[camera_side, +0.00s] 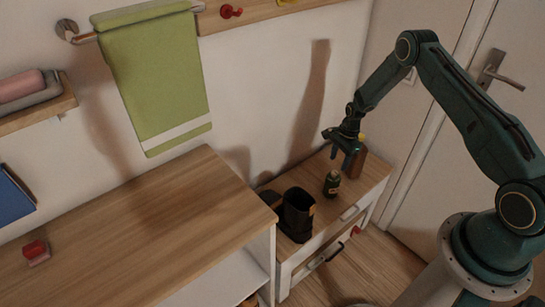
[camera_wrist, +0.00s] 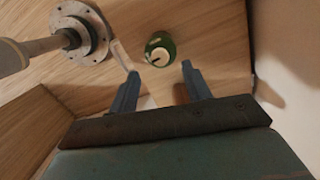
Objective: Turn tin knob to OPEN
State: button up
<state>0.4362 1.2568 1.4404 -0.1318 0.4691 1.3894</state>
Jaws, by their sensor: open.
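A small dark green tin (camera_side: 332,184) with a pale label stands upright on the low wooden drawer unit (camera_side: 372,186). In the wrist view the tin (camera_wrist: 152,40) shows from above, with a round cream knob (camera_wrist: 160,57) on top. A short dark mark is on the knob; any lettering is too small to read. My gripper (camera_side: 342,160) is above the tin, pointing down. In the wrist view my gripper (camera_wrist: 160,78) has its fingers apart with nothing between them, and the tin lies just beyond the fingertips.
A brown bottle (camera_side: 358,162) stands close behind my gripper. Dark boots (camera_side: 297,214) stand left of the tin. A taller wooden cabinet (camera_side: 150,235) is at the left. The wall is behind, with a green towel (camera_side: 155,75) hanging. Drawer handles (camera_side: 327,256) face the front.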

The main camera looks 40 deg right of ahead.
aim_at(335, 172)
jog(key=shift+w+a+f, duration=0.1)
jog(key=shift+a+f, duration=0.05)
jog(key=shift+f, duration=1.15)
jog(key=shift+a+f, duration=0.15)
jog(key=shift+f, duration=1.15)
jog(key=c, duration=1)
jog(key=o, duration=0.4)
jog(key=shift+c, duration=1.1)
